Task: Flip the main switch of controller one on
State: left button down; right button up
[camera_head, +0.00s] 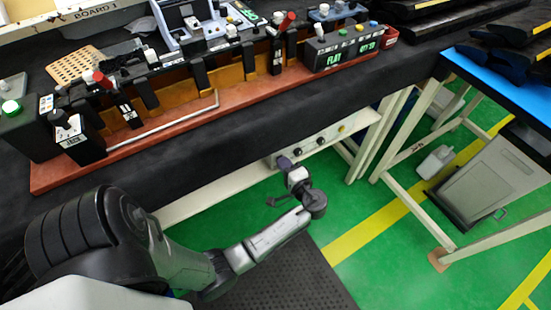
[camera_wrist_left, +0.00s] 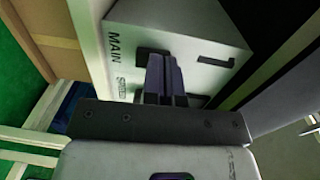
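A grey control box (camera_head: 322,141) with several round knobs sits under the front edge of the workbench. My left gripper (camera_head: 284,163) is at the box's left end. In the left wrist view, the fingers of my left gripper (camera_wrist_left: 161,64) are together in front of the face; contact cannot be told. My right gripper is out of view.
The workbench (camera_head: 250,140) above carries a red-brown board (camera_head: 150,150) with clips and a display box (camera_head: 342,50). Pale frame legs (camera_head: 380,130) stand right of the control box. A grey bin (camera_head: 495,180) and a white jug (camera_head: 436,160) are farther right on green floor.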

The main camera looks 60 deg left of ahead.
pick_arm(q)
jog(key=d+p, duration=0.1)
jog(key=d, duration=0.6)
jog(key=shift+d+r+p, duration=0.2)
jog(key=shift+r+p, duration=0.2)
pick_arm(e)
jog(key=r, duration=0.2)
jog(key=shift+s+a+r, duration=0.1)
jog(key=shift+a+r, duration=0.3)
pick_arm(q)
jog(key=shift+w, duration=0.1)
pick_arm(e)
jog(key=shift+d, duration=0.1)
